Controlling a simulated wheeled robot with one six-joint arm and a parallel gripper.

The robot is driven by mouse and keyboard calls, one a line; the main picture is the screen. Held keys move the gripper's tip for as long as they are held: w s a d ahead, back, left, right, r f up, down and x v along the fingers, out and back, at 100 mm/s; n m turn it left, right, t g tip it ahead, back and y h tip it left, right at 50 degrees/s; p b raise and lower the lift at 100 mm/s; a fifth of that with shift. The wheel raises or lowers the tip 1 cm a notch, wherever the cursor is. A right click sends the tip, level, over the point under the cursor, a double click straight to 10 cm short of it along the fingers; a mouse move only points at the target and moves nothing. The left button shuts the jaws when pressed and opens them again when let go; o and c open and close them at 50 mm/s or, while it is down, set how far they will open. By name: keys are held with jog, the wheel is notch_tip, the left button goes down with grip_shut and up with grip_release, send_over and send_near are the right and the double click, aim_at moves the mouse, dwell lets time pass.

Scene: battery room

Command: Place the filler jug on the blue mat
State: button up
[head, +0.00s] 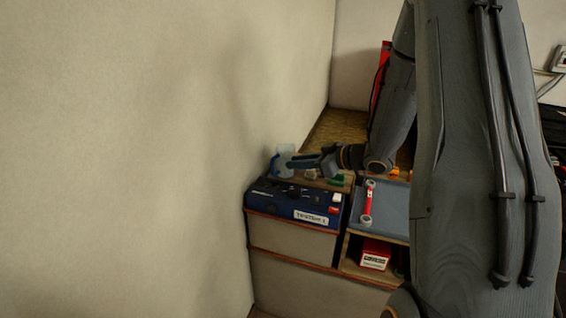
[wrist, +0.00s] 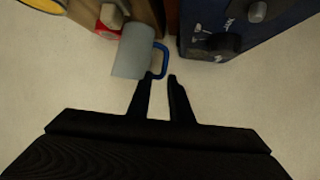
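The filler jug is a pale, translucent grey vessel (wrist: 132,50) with a blue loop handle (wrist: 166,60). In the head view the jug (head: 288,150) is at the back left, near the wall, partly hidden by my gripper. My gripper (wrist: 162,76) is open in the wrist view, its two dark fingertips apart at the handle's near end. I cannot tell whether they touch it. In the head view my gripper (head: 300,162) reaches left to the jug. A flat blue-grey surface, apparently the blue mat (head: 391,212), lies right of the battery.
A dark blue battery (head: 275,203) with a white label stands in front of the jug; it also shows in the wrist view (wrist: 265,30). A red box (head: 375,254) sits on the shelf below. The pale wall is close on the left.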

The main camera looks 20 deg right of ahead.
aim_at(279, 167)
jog(key=shift+y, duration=0.3)
jog(key=x, duration=0.7)
jog(key=shift+s+a+f, duration=0.15)
jog(key=shift+a+f, duration=0.15)
jog(key=shift+f, duration=0.25)
grip_shut()
